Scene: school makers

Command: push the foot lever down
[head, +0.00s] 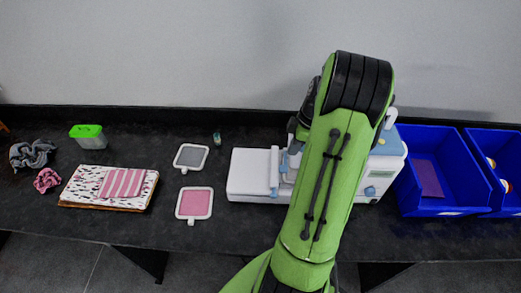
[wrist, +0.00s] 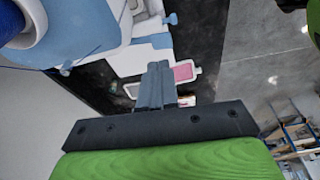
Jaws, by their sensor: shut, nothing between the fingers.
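A white and light-blue sewing machine (head: 250,183) stands on the dark table, partly covered by my green arm in the head view. It also shows close by in the wrist view (wrist: 128,62), at the upper left. My gripper (wrist: 157,68) is shut and empty, its fingers pointing toward the machine's white body in the wrist view. I cannot tell whether they touch it. In the head view my gripper is hidden behind the arm. I cannot make out the foot lever for certain; a small light-blue part (wrist: 171,19) sticks out at the machine's edge in the wrist view.
Blue bins (head: 430,200) stand right of the machine. To the left lie a pink-panelled frame (head: 194,203), a grey-panelled frame (head: 190,157), folded fabric (head: 85,185), scrunchies (head: 47,180) and a green-lidded box (head: 88,138). A wall runs behind the table.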

